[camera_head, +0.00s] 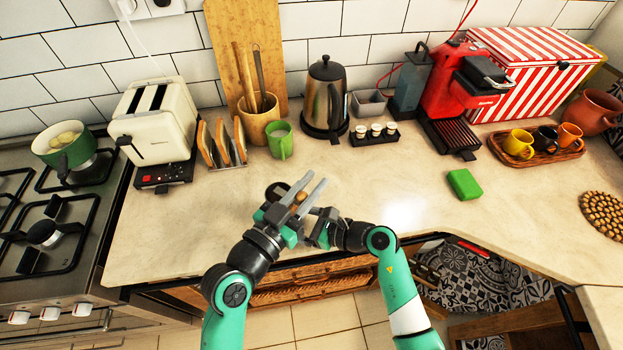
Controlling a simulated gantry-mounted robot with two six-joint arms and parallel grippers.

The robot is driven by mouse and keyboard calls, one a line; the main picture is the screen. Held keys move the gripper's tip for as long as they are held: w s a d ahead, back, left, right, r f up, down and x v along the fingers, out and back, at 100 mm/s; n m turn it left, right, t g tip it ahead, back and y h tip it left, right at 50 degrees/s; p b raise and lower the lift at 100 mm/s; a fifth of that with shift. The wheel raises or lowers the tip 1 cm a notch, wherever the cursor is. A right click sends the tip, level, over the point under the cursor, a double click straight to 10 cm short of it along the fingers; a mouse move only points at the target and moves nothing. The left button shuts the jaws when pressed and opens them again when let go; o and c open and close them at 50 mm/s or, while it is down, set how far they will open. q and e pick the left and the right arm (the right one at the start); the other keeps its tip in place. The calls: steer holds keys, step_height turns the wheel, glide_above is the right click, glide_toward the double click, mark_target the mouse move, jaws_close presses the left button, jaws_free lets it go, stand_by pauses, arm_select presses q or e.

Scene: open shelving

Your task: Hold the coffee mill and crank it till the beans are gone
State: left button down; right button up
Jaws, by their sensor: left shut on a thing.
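The coffee mill (277,190) shows only in part, as a small dark round piece and a bit of brown at my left gripper, near the counter's front edge. My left gripper (316,178) is shut on it, with its long grey fingers pointing up and right in the picture. The fingers and wrist hide most of the mill, and I cannot make out its crank or any beans. My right gripper (318,222) is close beside the left one, just below and right of it. Its fingers are bunched and partly overlapped, so its opening is unclear.
Behind stand a toaster (155,118), toast rack (222,144), green mug (280,140), kettle (325,95) and red coffee machine (450,85). A green block (464,184) and cup tray (535,157) are at right, a stove at left. The counter around the grippers is clear.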

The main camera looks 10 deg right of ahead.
arm_select(q)
steer(key=shift+s+a+f+m+g+h, duration=0.15)
steer(key=shift+s+m+g+h, duration=0.2)
steer(key=shift+m+g+h, duration=0.3)
steer(key=shift+s+a+m+g+h, duration=0.15)
steer(key=shift+s+m+g+h, duration=0.25)
steer(key=shift+m+g, duration=0.35)
steer(key=c, duration=0.7)
jaws_free()
steer(key=shift+w, duration=0.15)
